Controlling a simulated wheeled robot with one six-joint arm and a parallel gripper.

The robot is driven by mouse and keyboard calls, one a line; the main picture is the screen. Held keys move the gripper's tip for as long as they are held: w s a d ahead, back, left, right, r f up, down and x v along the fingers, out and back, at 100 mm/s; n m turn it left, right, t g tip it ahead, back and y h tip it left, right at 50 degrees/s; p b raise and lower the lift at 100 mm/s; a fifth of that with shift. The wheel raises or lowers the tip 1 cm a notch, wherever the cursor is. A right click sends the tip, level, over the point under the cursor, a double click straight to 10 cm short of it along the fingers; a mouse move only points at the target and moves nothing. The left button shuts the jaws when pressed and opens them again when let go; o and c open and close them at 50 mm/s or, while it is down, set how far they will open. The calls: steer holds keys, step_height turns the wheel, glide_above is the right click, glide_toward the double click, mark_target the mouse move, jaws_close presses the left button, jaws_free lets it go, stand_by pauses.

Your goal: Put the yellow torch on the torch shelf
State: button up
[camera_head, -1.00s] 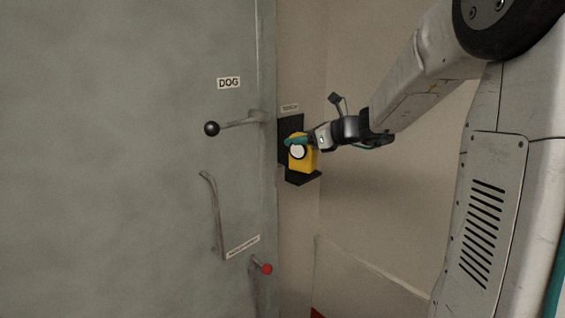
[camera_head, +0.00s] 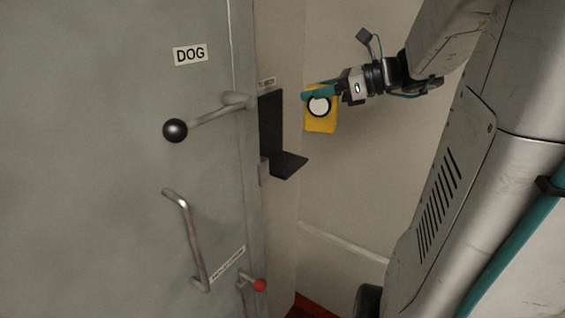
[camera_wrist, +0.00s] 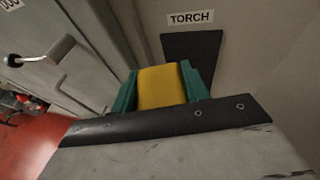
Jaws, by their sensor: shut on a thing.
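The yellow torch (camera_head: 321,122), with a round white lens, hangs from my gripper (camera_head: 320,94). My gripper is shut on its upper part. In the wrist view the torch (camera_wrist: 161,86) sits between the two green fingers of my gripper (camera_wrist: 160,88). The torch shelf (camera_head: 288,164) is a black bracket with a tall back plate on the narrow wall beside the door. It is empty. The torch is to the right of the shelf and higher, apart from it. In the wrist view the shelf's dark back plate (camera_wrist: 194,55) shows under a TORCH label (camera_wrist: 191,18).
A grey door (camera_head: 100,200) marked DOG fills the left. Bare wall (camera_head: 350,190) lies below the torch. The floor (camera_head: 308,308) is red.

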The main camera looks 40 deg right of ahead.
steer(key=s+a+f, duration=0.5)
steer(key=s+f, duration=0.2)
steer(key=shift+n+g+y, duration=0.5)
steer(key=shift+n, duration=0.2)
steer(key=shift+w+d+f, duration=0.65)
steer(key=shift+w+f, duration=0.3)
steer(key=shift+w, duration=1.5)
steer(key=shift+w+d+f, duration=0.6)
steer(key=shift+w+f, duration=0.4)
steer(key=shift+w, duration=1.5)
steer(key=shift+w+d+f, duration=0.65)
steer(key=shift+w+f, duration=0.3)
steer(key=shift+w, duration=1.5)
steer(key=shift+f, duration=0.1)
steer(key=o, duration=1.2)
steer(key=shift+f, duration=0.1)
